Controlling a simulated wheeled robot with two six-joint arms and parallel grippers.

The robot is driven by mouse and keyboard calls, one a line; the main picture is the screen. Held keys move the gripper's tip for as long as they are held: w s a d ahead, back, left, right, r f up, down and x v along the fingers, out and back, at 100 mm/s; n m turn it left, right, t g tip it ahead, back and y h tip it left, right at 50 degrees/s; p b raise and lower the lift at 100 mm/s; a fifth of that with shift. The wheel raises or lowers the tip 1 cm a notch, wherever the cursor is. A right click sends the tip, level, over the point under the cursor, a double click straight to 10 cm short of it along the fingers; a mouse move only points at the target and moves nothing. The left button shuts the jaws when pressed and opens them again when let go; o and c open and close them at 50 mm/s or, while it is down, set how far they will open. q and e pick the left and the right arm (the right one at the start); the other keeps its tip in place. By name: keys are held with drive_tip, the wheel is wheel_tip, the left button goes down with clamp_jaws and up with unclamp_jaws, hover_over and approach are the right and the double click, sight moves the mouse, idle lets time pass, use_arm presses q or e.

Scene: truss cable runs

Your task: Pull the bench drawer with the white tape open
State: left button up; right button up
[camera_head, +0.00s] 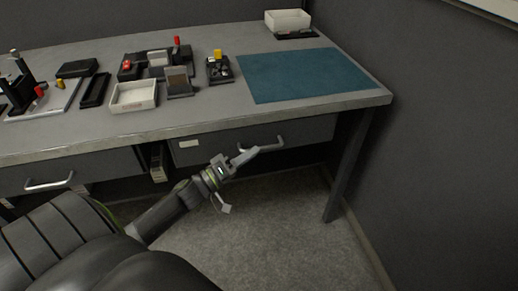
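The bench drawer with the white tape (223,146) is under the right part of the bench, and the tape (188,143) is at its upper left. Its front looks roughly in line with the bench front, with no clear gap showing. Its silver bar handle (277,145) is at the right part of the front. My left gripper (246,156) reaches in from the left, with its fingertips at the left end of the handle. The fingers overlap in this view, so their opening and any contact are unclear. My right gripper is not in view.
Another drawer (104,167) with a silver handle is on the left. A narrow box-like item (158,163) shows between the drawers. A bench leg (349,165) and wall bound the right side. Trays and small parts stand on the bench beside a teal mat (305,75). The floor below is clear.

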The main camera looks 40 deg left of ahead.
use_arm(q)
drive_tip(key=shift+x, duration=1.85)
drive_tip(key=shift+c, duration=0.2)
clamp_jaws()
